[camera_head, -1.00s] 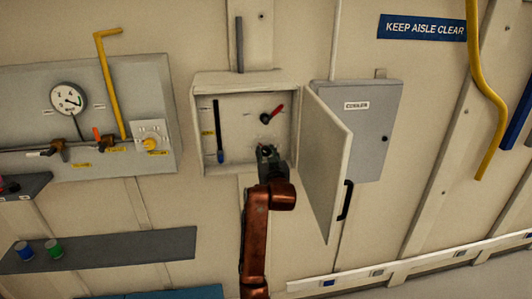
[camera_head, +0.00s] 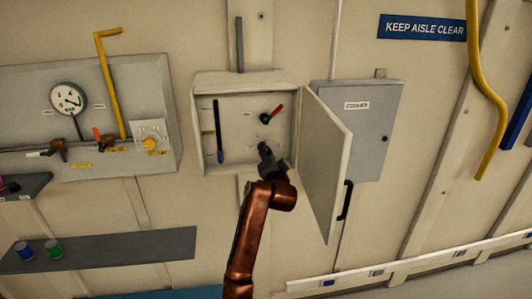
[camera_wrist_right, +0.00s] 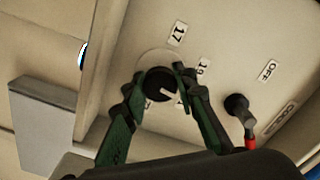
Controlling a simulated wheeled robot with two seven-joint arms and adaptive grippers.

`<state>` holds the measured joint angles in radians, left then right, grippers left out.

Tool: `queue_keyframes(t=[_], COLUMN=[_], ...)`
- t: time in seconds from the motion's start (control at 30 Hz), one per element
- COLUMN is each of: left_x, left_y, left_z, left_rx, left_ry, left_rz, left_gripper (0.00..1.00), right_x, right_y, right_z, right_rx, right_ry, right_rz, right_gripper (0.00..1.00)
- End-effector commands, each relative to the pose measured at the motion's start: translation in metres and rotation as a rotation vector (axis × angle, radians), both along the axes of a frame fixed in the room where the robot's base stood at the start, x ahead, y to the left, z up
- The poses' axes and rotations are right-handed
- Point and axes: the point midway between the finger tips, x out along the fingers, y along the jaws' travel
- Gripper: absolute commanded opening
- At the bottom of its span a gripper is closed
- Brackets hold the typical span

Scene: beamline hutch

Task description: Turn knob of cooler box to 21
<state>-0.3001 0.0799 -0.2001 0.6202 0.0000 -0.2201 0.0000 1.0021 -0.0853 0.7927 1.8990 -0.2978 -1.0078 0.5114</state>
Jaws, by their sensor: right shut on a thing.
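The open cooler box (camera_head: 198,130) is on the wall in the middle of the head view. In the right wrist view its black round knob (camera_wrist_right: 158,85) has a white pointer line on its face, angled toward the lower right. Labels 17 (camera_wrist_right: 180,33) and 19 (camera_wrist_right: 202,68) stand around it; other labels are partly hidden by the fingers. My right gripper (camera_wrist_right: 160,77) is shut on the knob, one finger on each side. In the head view the right gripper (camera_head: 265,150) covers the knob. My left gripper is not in view.
A red-handled lever (camera_head: 277,111) is beside the knob, near an OFF label (camera_wrist_right: 268,70). The box's open door (camera_head: 325,160) stands close to the right of my right arm. A blue-tipped dark bar (camera_head: 219,135) is at the left inside the box.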

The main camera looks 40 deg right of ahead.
Motion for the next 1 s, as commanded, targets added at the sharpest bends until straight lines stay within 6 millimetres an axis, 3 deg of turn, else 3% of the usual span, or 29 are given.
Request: queue_keyframes(t=[0.43,1.0], left_x=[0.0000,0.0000], left_y=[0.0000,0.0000], left_z=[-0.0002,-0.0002], left_rx=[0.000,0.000], left_ry=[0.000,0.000], left_rz=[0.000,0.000], left_gripper=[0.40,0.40], right_x=[0.0006,0.0005], right_y=[0.0005,0.0004], right_z=[-0.0023,-0.0025], right_rx=[0.277,0.355], right_ry=[-0.140,-0.182], right_rz=[0.001,0.001], right_gripper=[0.01,0.01])
